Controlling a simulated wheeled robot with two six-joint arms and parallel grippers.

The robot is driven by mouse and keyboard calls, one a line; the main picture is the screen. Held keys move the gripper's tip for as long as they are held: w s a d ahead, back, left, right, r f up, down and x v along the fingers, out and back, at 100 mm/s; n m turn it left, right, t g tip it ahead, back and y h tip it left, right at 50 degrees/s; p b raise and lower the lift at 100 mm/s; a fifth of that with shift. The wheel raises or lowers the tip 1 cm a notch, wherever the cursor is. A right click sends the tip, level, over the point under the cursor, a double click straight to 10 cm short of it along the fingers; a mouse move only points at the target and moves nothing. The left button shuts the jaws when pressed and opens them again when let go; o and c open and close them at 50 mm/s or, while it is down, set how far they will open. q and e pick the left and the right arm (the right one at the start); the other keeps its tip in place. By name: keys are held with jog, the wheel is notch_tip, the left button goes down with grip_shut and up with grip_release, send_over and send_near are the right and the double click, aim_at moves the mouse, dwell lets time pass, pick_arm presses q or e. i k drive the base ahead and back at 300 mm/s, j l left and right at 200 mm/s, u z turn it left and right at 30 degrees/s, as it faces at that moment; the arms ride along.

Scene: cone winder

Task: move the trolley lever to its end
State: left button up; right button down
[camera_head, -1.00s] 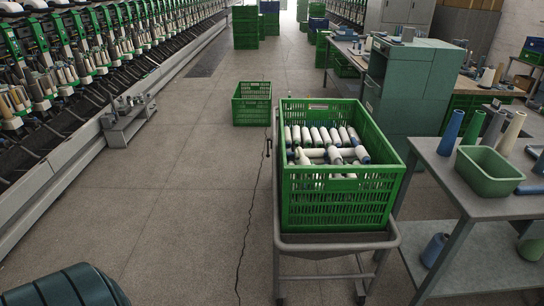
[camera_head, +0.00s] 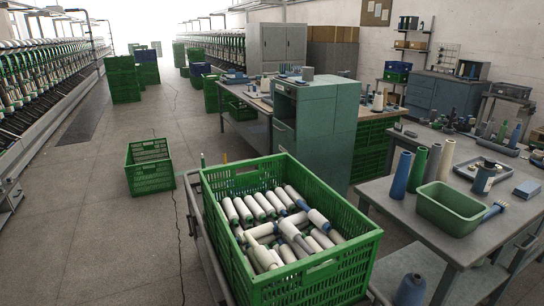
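The trolley (camera_head: 205,245) is a grey tube frame at the lower middle, seen from its near end. A large green crate (camera_head: 318,278) stands on it and holds several white and blue-ended yarn bobbins (camera_head: 285,228). A small dark part (camera_head: 192,224) sits on the trolley's left rail. It may be the lever, but it is too small to tell its shape or position. The crate hides much of the frame, and the trolley's lower part is cut off by the picture's edge. Neither of my grippers is in view.
An empty-looking green crate (camera_head: 150,178) stands on the floor behind and left of the trolley. A grey table (camera_head: 385,205) with cones and a green bin (camera_head: 450,208) stands close at the right. A green cabinet (camera_head: 318,120) stands behind. The floor (camera_head: 90,240) at left is clear.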

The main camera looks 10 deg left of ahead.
aim_at(192, 233)
jog(key=i+j, duration=0.2)
jog(key=j, duration=0.4)
jog(key=i+j, duration=0.25)
jog(key=j, duration=0.35)
jog(key=i+j, duration=0.2)
jog(key=j, duration=0.35)
jog(key=i+j, duration=0.2)
jog(key=j, duration=0.4)
jog(key=i+j, duration=0.2)
jog(key=j, duration=0.4)
jog(key=i+j, duration=0.25)
jog(key=j, duration=0.35)
jog(key=i+j, duration=0.2)
jog(key=j, duration=0.4)
jog(key=i+j, duration=0.2)
jog(key=j, duration=0.35)
